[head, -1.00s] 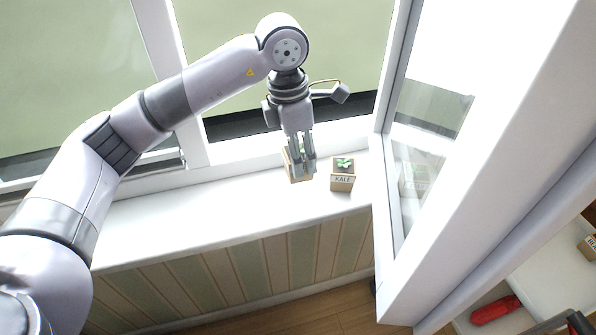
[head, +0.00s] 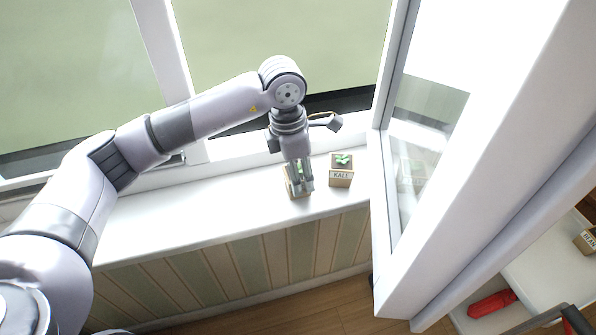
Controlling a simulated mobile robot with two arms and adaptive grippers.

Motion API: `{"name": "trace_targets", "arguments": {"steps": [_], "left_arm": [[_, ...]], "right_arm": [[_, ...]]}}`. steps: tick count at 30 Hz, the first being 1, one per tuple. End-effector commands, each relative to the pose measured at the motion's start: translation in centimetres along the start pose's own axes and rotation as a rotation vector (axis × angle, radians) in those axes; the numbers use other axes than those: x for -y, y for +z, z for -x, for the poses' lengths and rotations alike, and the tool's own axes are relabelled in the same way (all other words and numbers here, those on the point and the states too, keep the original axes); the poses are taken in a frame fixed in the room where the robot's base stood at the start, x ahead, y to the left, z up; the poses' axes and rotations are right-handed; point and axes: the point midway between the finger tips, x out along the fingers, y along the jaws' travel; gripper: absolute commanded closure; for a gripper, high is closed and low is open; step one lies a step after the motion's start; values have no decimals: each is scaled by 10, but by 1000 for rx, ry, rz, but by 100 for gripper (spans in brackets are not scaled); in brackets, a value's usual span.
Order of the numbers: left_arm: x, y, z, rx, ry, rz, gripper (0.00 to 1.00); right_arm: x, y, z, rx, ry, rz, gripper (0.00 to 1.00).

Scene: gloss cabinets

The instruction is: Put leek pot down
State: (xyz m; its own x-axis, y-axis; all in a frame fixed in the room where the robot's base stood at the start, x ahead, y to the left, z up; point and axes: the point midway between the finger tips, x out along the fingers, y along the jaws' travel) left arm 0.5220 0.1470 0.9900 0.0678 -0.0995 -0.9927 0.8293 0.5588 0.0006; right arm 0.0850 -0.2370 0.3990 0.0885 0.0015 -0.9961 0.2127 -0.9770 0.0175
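My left gripper (head: 301,181) points down over the white window sill (head: 190,213). It is shut on a small light-brown pot (head: 290,191) with a bit of green on top. I take this as the leek pot; its label is hidden or too small to read behind the fingers. The pot is at or just above the sill; I cannot tell if it touches. A similar pot labelled KALE (head: 341,179) stands upright on the sill, just right of it with a small gap. My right gripper is not in view.
The open window sash (head: 384,240) juts out to the right of the kale pot. The sill left of my gripper is clear. At the lower right, a red object (head: 492,304) lies on a shelf, and another labelled pot (head: 586,240) stands at the edge.

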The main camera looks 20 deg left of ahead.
Motion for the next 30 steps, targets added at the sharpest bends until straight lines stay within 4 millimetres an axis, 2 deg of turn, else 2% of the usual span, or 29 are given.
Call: {"name": "trace_targets", "arguments": {"steps": [7,15,20,23,30], "left_arm": [[0,0,0,0,0,0,35],[0,0,1,0,0,0,35],[-1,1,8,2,2,0,35],[-1,1,24,3,4,0,35],[-1,1,77,3,4,0,35]], "right_arm": [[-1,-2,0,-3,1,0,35],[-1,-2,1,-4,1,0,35],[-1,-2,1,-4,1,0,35],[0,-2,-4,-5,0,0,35],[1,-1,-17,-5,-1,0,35]]}}
